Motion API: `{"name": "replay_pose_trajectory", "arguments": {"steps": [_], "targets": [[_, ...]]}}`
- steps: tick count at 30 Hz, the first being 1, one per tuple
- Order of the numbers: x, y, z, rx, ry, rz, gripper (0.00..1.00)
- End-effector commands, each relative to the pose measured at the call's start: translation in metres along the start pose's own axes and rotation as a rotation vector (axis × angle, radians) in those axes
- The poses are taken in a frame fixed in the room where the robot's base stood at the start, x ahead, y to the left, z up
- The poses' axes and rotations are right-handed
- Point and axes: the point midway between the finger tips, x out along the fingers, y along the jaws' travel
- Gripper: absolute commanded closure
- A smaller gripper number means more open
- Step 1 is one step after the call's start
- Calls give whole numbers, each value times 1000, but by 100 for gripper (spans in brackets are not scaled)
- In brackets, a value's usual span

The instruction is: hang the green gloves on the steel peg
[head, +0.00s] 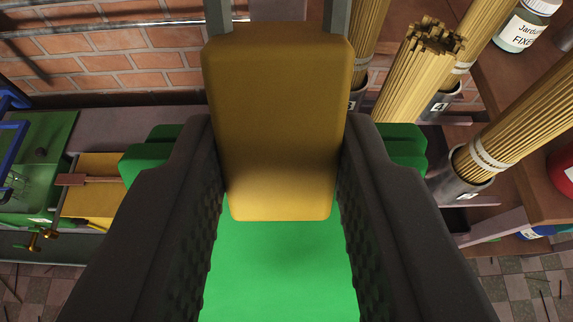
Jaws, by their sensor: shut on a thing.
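My gripper (280,150) has its two dark, ribbed jaws shut from left and right on the green gloves (280,270). Bright green shows between the jaws at the bottom middle, and darker green parts stick out beyond both jaws. A mustard-yellow block-shaped part, apparently the gloves' cuff, stands between the jaws and hides what lies behind it. Two grey upright bars (337,14) show at the top edge, behind the yellow part. I cannot tell whether either belongs to the steel peg, nor whether the gloves touch it.
A brick wall (110,62) with a metal rail is behind. At right, bundles of sticks (415,70) stand in numbered metal tubes, near a labelled jar (525,25) and a red object (563,170). At left are a green tray (42,150) and a yellow box (95,185).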

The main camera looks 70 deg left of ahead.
Motion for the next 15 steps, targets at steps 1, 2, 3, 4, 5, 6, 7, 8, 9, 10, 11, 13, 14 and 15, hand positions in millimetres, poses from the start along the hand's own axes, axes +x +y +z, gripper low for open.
{"name": "replay_pose_trajectory", "arguments": {"steps": [1,2,3,4,5,6,7,8,9,10,11,13,14,15], "targets": [[2,0,-2,0,-1,0,96],[4,0,-2,1,-1,0,96],[6,1,-3,1,-1,0,96],[7,1,-4,1,-1,1,96],[9,1,-4,1,-1,1,96],[11,1,-5,1,-1,0,96],[12,1,-6,1,-1,0,96],[14,1,-6,1,-1,1,96],[15,1,-7,1,-1,1,96],[17,1,-7,0,-1,1,96],[18,1,-8,0,-1,2,96],[21,1,-9,0,-1,2,96],[23,0,-10,0,-1,1,96],[25,1,-7,-2,0,2,96]]}}
